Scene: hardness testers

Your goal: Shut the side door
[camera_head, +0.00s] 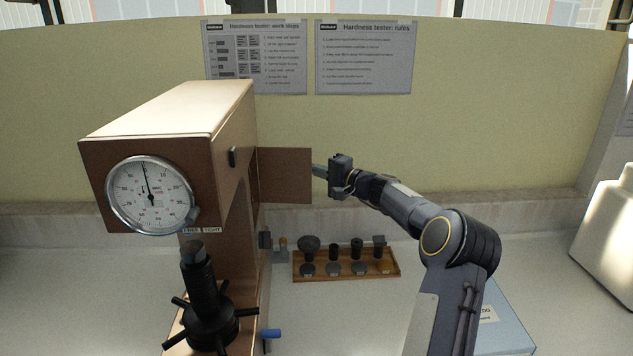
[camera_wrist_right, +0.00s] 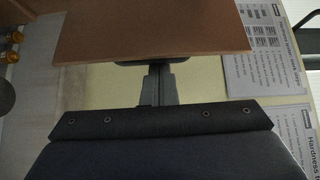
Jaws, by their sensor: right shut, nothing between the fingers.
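The hardness tester (camera_head: 165,112) stands on the bench at the left, with a round dial on its front. Its brown side door (camera_head: 285,175) stands open, sticking out to the right from the machine's side. My right gripper (camera_head: 318,171) is shut and empty, with its fingertips at the door's free outer edge. In the right wrist view the door panel (camera_wrist_right: 150,32) spans the top, and the shut gripper (camera_wrist_right: 158,72) reaches to its edge, the tips partly hidden by it. I cannot tell whether they touch. My left gripper is out of view.
A wooden tray (camera_head: 345,277) with several dark anvils and discs lies on the bench below the door. A blue-grey box (camera_head: 505,325) sits at the lower right, and a white object (camera_head: 605,230) stands at the far right. Two posters hang on the back panel.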

